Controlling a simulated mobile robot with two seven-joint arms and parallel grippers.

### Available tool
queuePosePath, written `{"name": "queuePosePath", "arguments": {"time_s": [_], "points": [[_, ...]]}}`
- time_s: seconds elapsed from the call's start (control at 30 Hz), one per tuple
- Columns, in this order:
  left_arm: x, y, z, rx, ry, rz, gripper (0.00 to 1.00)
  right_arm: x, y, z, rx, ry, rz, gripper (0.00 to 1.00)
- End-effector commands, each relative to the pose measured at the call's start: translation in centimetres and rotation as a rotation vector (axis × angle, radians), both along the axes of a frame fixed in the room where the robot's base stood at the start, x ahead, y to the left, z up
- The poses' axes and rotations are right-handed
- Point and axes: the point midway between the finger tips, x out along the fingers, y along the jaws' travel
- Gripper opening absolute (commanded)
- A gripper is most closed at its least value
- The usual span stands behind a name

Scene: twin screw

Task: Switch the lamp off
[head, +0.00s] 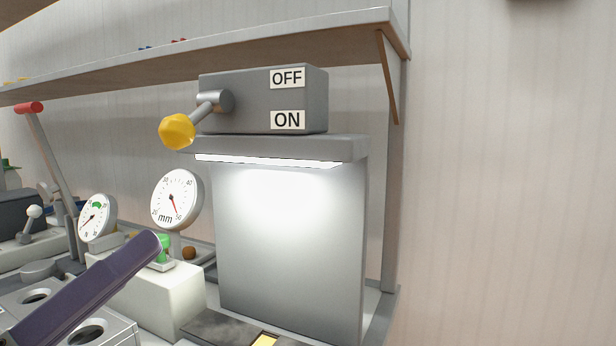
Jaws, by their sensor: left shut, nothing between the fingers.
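The lamp (268,163) is a bright strip under a grey hood, and it is lit, shining on the grey panel below. On top of the hood is a grey switch box (250,100) with an OFF label (287,77) above an ON label (288,120). Its lever ends in a yellow knob (177,131) and tilts down to the left, on the ON label's level. My left gripper (148,250) is a dark purple shape coming in from the lower left. It is shut and empty, below the knob and apart from it. My right gripper is out of view.
A shelf (300,38) runs above the switch box, with a bracket (388,75) at right. Two dials (176,199) (96,218) and a red-handled lever (45,150) stand at left. A white block (150,297) lies behind my left gripper. The wall at right is bare.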

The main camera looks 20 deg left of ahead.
Motion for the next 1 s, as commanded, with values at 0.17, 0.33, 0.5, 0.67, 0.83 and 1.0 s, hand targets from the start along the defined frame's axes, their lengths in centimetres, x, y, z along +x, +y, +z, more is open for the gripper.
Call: {"name": "queuePosePath", "arguments": {"time_s": [0.17, 0.33, 0.5, 0.67, 0.83, 1.0], "points": [[0.0, 0.0, 0.1, -0.002, 0.000, 0.000, 0.00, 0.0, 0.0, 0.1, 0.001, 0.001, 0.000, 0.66], [1.0, -0.4, 0.8, -0.004, -0.001, -0.001, 0.00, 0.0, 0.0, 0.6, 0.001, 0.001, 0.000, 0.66], [3.5, -1.4, 2.5, -0.004, -0.003, -0.001, 0.00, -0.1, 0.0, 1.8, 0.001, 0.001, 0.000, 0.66], [6.4, -2.6, 4.3, -0.003, -0.003, -0.002, 0.00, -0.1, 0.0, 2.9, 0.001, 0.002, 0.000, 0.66], [8.1, -2.6, 5.5, 0.002, 0.005, 0.001, 0.00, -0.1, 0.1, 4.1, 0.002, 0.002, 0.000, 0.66], [7.3, -0.7, 6.3, -0.002, 0.005, 0.001, 0.00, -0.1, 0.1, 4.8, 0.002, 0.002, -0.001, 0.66]]}}
